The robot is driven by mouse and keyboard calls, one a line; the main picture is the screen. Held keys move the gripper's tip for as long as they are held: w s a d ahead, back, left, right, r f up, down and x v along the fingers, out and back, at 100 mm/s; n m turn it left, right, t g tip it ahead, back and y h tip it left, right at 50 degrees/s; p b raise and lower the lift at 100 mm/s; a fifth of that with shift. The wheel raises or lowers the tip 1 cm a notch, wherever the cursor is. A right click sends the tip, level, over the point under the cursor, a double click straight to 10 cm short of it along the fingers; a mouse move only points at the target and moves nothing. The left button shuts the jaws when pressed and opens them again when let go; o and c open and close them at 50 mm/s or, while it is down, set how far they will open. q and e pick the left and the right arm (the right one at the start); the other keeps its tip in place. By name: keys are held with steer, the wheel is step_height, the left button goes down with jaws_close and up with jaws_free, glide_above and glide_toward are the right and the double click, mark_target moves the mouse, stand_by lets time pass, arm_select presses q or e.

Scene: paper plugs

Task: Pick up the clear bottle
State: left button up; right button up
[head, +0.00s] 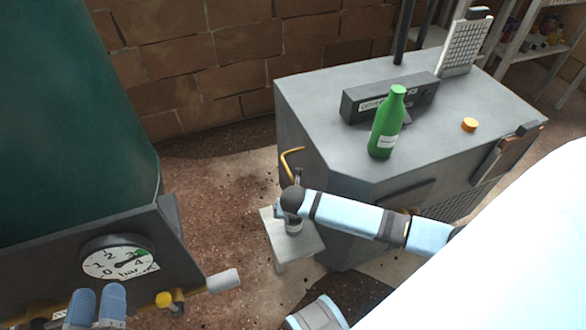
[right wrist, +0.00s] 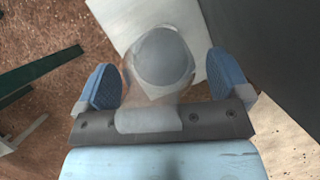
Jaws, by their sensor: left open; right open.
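The clear bottle (right wrist: 162,57) is see-through and greyish, with a round outline in the right wrist view. It is between the two blue fingers of my right gripper (right wrist: 165,85), which are apart with gaps on both sides. In the head view, the bottle (head: 295,226) shows partly on a small pale stool (head: 279,252), below the dark end of my right arm. The right gripper's fingers are mostly hidden there. My left gripper (head: 98,305) is at the lower left, open and empty, in front of the machine with the gauge.
A grey cabinet (head: 330,150) stands right beside the stool. On it are a green bottle (head: 386,125), a dark labelled box (head: 365,103) and an orange cap (head: 469,125). A pressure gauge (head: 118,258) and a large green tank (head: 70,120) fill the left.

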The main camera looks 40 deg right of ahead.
steer(key=c, duration=1.3)
steer(key=shift+o, duration=0.2)
steer(key=shift+r, duration=0.1)
